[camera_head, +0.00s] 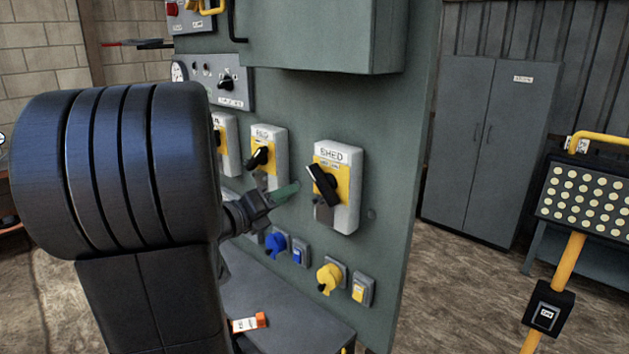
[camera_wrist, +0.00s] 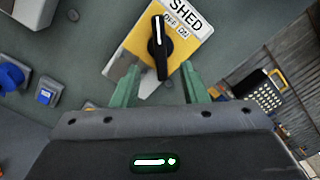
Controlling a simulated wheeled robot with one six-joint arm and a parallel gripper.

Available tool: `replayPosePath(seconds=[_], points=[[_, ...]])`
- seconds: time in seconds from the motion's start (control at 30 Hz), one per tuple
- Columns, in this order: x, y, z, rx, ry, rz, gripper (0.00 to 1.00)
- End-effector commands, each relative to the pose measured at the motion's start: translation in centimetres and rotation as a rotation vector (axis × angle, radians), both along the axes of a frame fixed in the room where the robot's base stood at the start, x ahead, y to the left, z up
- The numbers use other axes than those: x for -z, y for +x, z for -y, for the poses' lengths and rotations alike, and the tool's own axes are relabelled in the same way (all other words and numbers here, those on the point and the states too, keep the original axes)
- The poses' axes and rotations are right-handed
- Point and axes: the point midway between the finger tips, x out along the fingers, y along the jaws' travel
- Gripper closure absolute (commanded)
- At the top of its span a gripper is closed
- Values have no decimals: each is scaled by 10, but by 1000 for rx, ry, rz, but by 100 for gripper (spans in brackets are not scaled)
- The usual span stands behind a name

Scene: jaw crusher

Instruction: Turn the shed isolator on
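The shed isolator (camera_head: 346,200) is a white box with a yellow plate, marked SHED, on the green panel. Its black rotary handle (camera_head: 324,186) is tilted, its white-marked end at the upper left, on the OFF side. In the wrist view the handle (camera_wrist: 161,55) is in front of my gripper, its lower end lined up between the fingertips. My gripper (camera_wrist: 158,75) has two green fingers spread apart with nothing held. In the head view my gripper (camera_head: 287,192) is just left of the handle, seemingly short of it; one finger is mostly hidden.
Similar isolators (camera_head: 268,158) stand left on the panel. Blue (camera_head: 276,243) and yellow (camera_head: 329,278) sockets sit below. A ledge (camera_head: 285,315) holds a small orange-and-white item. A grey cabinet (camera_head: 486,145) and a yellow-post stand are to the right, with open floor between.

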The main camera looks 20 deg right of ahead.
Motion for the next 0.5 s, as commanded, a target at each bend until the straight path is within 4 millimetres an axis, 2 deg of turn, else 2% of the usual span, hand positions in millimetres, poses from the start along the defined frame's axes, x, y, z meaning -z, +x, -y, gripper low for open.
replayPosePath(seconds=[0.5], points=[[-1, 31, 80, 5, 2, -1, 60]])
